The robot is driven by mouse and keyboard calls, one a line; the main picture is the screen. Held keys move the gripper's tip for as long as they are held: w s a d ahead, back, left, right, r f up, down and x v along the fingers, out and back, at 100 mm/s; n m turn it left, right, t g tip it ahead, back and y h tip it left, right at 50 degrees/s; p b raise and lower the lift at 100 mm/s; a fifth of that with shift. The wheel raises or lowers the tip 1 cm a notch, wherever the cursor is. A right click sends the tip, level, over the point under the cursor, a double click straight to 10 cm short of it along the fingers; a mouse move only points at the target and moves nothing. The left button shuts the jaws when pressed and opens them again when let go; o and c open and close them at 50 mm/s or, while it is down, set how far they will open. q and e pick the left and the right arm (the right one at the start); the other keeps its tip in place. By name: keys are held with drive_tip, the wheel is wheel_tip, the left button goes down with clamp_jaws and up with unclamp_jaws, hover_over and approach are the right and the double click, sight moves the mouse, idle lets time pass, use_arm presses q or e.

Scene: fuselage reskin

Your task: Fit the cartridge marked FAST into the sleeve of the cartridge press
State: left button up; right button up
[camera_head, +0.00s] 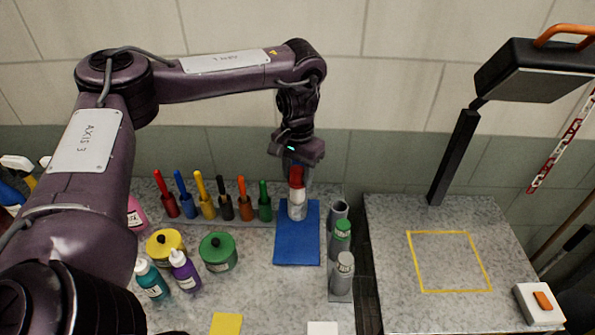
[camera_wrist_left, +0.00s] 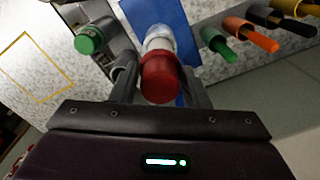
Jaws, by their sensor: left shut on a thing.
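My left gripper (camera_head: 297,178) is shut on a cartridge with a red cap (camera_head: 296,176) and a whitish body (camera_head: 297,209). It holds the cartridge upright above the back end of the blue mat (camera_head: 296,245); whether the base touches the mat I cannot tell. The left wrist view shows the red cap (camera_wrist_left: 160,82) between the fingers. No FAST marking is readable. Right of the mat, a grey rack holds an open, empty grey tube (camera_head: 338,208), a green-capped cartridge (camera_head: 342,235) and a grey-capped cartridge (camera_head: 344,270). I cannot tell which thing is the press sleeve. My right gripper is out of view.
Several coloured-handled tools (camera_head: 210,205) stand in a row left of the mat. Yellow (camera_head: 165,245) and green (camera_head: 218,252) pots and small bottles (camera_head: 184,270) stand nearer. A black post (camera_head: 455,155) with an orange-handled head rises over the right table, beside a yellow outline (camera_head: 450,290).

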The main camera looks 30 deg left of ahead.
sight(297, 189)
use_arm(q)
drive_tip(key=shift+f+b, duration=1.35)
drive_tip(key=shift+f, duration=1.45)
drive_tip(key=o, duration=1.1)
drive_tip(key=shift+r, duration=0.1)
wheel_tip(297, 189, up, 3)
drive_tip(key=p, duration=0.3)
wheel_tip(297, 189, up, 2)
drive_tip(key=p, duration=0.2)
drive_tip(key=shift+p, duration=0.3)
